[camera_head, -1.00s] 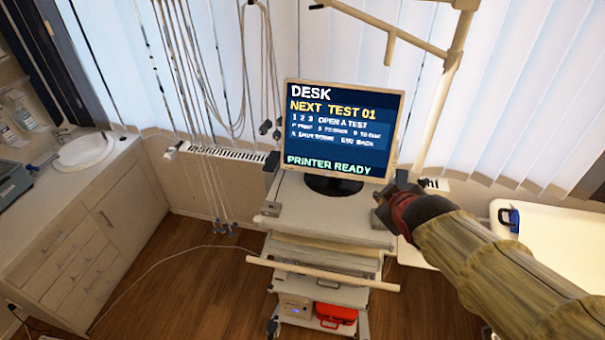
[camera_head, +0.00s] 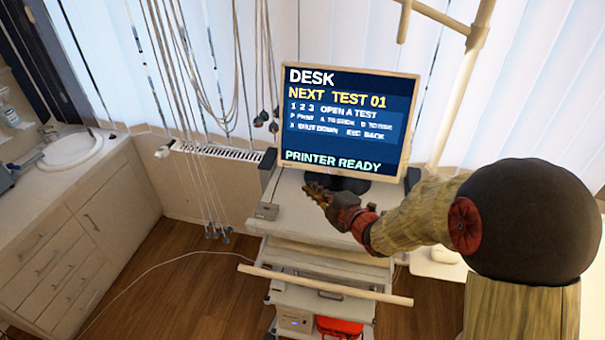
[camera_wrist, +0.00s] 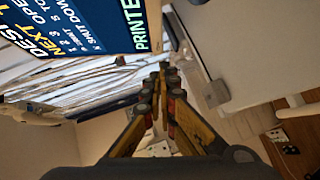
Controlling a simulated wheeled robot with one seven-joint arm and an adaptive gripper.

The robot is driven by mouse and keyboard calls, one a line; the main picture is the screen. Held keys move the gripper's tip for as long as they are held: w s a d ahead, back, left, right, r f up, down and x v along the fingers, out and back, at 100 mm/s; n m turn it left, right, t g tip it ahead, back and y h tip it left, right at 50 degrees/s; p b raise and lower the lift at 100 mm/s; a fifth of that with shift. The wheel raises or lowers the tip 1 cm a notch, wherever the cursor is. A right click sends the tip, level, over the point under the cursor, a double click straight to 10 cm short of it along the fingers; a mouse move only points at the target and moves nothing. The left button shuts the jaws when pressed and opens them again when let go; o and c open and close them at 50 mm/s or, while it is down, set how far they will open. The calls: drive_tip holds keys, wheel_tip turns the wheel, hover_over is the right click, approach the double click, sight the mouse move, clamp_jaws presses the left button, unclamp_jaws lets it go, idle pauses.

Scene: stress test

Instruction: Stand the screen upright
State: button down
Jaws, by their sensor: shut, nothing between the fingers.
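The screen (camera_head: 347,120) is a flat monitor with a pale frame, standing on a dark round base on top of a white cart (camera_head: 300,208). It leans slightly back and shows "DESK" and "PRINTER READY". My gripper (camera_head: 312,190) is shut and empty, in front of the screen's lower left edge, above the cart top. In the wrist view the screen (camera_wrist: 85,25) fills the upper left, and my gripper's fingers (camera_wrist: 163,85) are together beside its lower edge. I cannot tell whether they touch it. My forearm hides the right part of the cart top.
A small grey box (camera_head: 267,211) sits at the cart's left front corner. A pale bar handle (camera_head: 325,285) crosses the cart's front. Hanging cables (camera_head: 205,130) are at the left, a pole (camera_head: 462,95) at the right. A sink counter (camera_head: 80,200) stands far left.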

drive_tip(key=p, duration=0.1)
approach(294, 168)
drive_tip(key=a, duration=0.4)
drive_tip(key=shift+w+d+f+p, duration=0.15)
drive_tip(key=shift+w+d, duration=0.15)
drive_tip(key=shift+w, duration=0.35)
drive_tip(key=shift+w+d+f+p, duration=0.15)
drive_tip(key=shift+w+d, duration=0.15)
drive_tip(key=shift+w, duration=0.4)
drive_tip(key=shift+w+d+r+p, duration=0.15)
drive_tip(key=shift+w+d, duration=0.2)
drive_tip(key=shift+w, duration=0.3)
drive_tip(key=shift+f, duration=0.1)
drive_tip(key=shift+f+b, duration=0.15)
drive_tip(key=shift+b, duration=0.15)
